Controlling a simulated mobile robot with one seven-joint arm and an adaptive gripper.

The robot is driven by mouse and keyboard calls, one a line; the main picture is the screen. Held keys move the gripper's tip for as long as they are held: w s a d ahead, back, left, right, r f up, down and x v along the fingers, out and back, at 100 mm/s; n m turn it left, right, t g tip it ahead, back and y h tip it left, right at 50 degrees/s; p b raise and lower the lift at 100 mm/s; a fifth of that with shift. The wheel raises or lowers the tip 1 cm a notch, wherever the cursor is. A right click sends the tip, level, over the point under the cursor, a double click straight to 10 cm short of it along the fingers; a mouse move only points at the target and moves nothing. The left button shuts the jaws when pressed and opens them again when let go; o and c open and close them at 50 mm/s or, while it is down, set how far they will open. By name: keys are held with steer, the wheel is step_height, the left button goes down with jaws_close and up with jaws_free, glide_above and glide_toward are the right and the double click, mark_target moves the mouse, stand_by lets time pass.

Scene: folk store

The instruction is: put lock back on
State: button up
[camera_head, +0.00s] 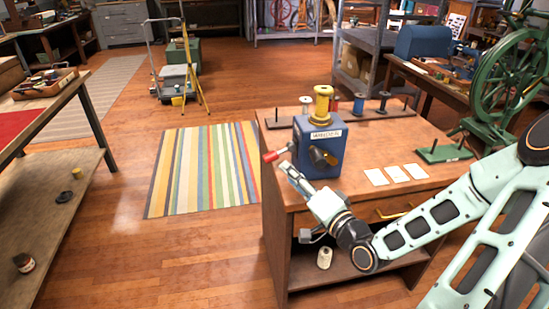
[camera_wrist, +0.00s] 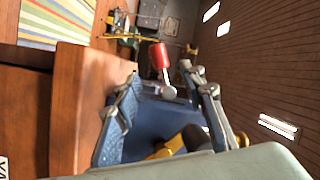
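A blue box (camera_head: 310,140) with a pale label stands upright at the left end of the wooden workbench. A red-handled lever (camera_head: 272,155) sticks out from its left side, and a dark round part with yellow (camera_head: 322,157) is on its front. My gripper (camera_head: 287,168) is beside the box's front left, near the lever. In the wrist view my gripper's fingers (camera_wrist: 160,84) are spread apart. The red lever handle (camera_wrist: 159,56) and its grey ball joint show between and beyond them, with no clear contact. I cannot make out which part is the lock.
A yellow spool (camera_head: 321,104) sits on the box. A dark spool rack (camera_head: 375,113) lies behind it. White cards (camera_head: 396,174) and a green stand (camera_head: 444,153) are to the right on the workbench (camera_head: 390,143). A striped rug (camera_head: 208,168) lies on open floor to the left.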

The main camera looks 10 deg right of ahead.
mark_target(274, 159)
steer(key=b+x, duration=0.1)
steer(key=x, duration=0.9)
steer(key=shift+w+a, duration=0.2)
steer(key=shift+w, duration=0.1)
steer(key=shift+f, duration=0.1)
jaws_close()
